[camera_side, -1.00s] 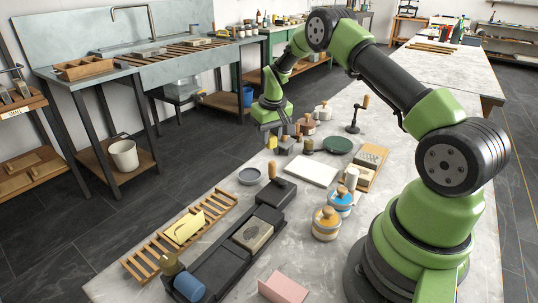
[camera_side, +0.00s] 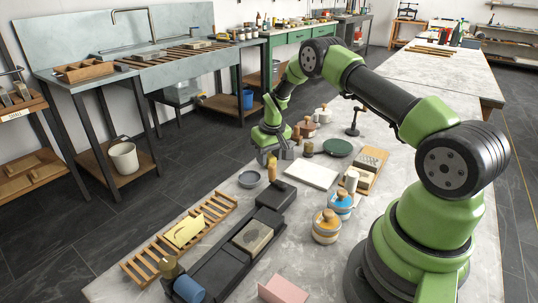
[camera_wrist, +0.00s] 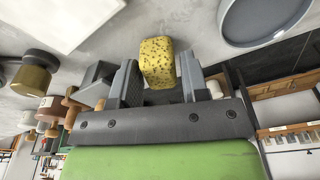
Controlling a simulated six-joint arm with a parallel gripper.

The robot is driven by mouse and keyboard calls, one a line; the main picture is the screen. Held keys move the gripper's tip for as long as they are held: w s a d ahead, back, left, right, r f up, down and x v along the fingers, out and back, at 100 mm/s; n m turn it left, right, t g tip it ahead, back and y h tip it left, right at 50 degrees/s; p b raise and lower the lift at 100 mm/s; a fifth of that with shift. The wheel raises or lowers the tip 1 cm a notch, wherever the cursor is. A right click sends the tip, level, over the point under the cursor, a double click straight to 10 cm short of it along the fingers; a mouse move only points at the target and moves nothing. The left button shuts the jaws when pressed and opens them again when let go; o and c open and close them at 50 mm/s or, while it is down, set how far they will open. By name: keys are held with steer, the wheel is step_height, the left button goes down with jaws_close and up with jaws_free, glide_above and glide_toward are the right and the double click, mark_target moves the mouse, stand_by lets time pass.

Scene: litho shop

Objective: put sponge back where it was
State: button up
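The sponge (camera_wrist: 158,62) is a yellow block with dark specks, seen in the wrist view between my two fingers and sticking out past their tips. My gripper (camera_wrist: 155,80) appears shut on it, with a finger close against each side. In the side view my gripper (camera_side: 274,156) is low over the bench, between the small grey dish and the white slab. The sponge is mostly hidden there by the fingers.
The grey dish (camera_side: 249,179) and white slab (camera_side: 312,173) flank my gripper. Nearer are a black tray (camera_side: 222,268), a wooden rack with a yellow piece (camera_side: 185,231), and lidded pots (camera_side: 326,226). A green plate (camera_side: 338,148) lies behind the slab.

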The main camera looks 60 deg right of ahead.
mark_target(272, 158)
steer(key=shift+r, duration=0.1)
steer(key=s+a+r+t, duration=0.1)
steer(key=s+a+r, duration=0.15)
steer(key=r, duration=0.85)
steer(key=s+a+r+t, duration=0.1)
steer(key=a+r, duration=0.3)
steer(key=r, duration=0.7)
steer(key=s+a+r+t+y, duration=0.1)
steer(key=s+a+r, duration=0.3)
steer(key=s+a, duration=0.3)
steer(key=s+a+r+t+y, duration=0.1)
steer(key=s+a, duration=0.6)
steer(key=s, duration=0.7)
step_height(272, 158, up, 3)
steer(key=shift+s+a+f+t+y, duration=0.15)
steer(key=shift+a+t+y, duration=0.2)
steer(key=shift+t, duration=0.45)
